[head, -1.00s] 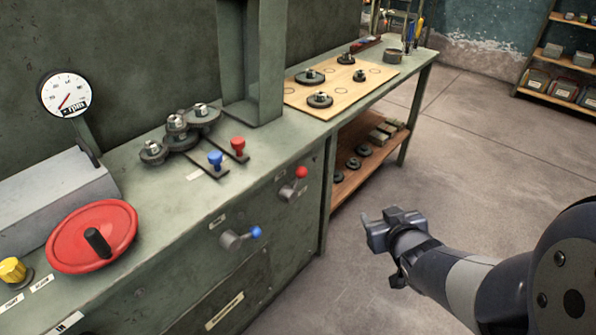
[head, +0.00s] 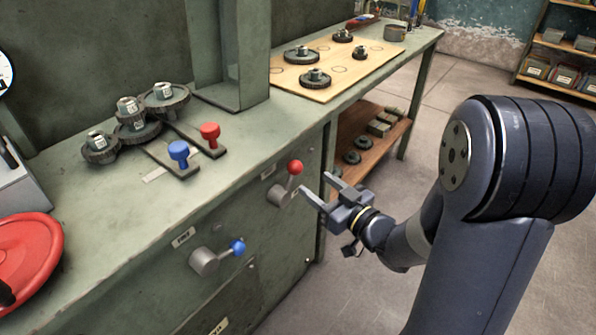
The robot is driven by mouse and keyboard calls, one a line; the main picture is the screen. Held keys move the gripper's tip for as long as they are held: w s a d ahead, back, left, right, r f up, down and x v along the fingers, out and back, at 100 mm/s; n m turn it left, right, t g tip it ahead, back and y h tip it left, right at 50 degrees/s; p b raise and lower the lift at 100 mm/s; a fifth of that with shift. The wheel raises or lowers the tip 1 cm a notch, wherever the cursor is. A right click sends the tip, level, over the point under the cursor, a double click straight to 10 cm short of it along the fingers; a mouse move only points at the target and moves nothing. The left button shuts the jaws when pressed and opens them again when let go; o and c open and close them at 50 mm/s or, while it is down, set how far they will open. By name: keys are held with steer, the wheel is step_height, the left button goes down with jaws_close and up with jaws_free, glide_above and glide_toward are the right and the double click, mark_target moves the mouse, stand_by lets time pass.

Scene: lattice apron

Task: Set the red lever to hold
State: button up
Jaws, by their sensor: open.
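The red lever (head: 295,168) is on the green cabinet's front panel. Its grey hub sticks out from the panel, and its short arm points up and slightly right to a red ball.
A blue-balled lever (head: 237,248) is lower left on the same panel. A lower shelf (head: 376,165) is behind my gripper. Floor at right is clear.

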mark_target(300, 172)
steer(key=b+x, duration=0.1)
steer(key=x, duration=0.6)
steer(key=shift+w+a, duration=0.15)
steer(key=shift+w, duration=0.1)
steer(key=shift+c, duration=0.2)
jaws_close()
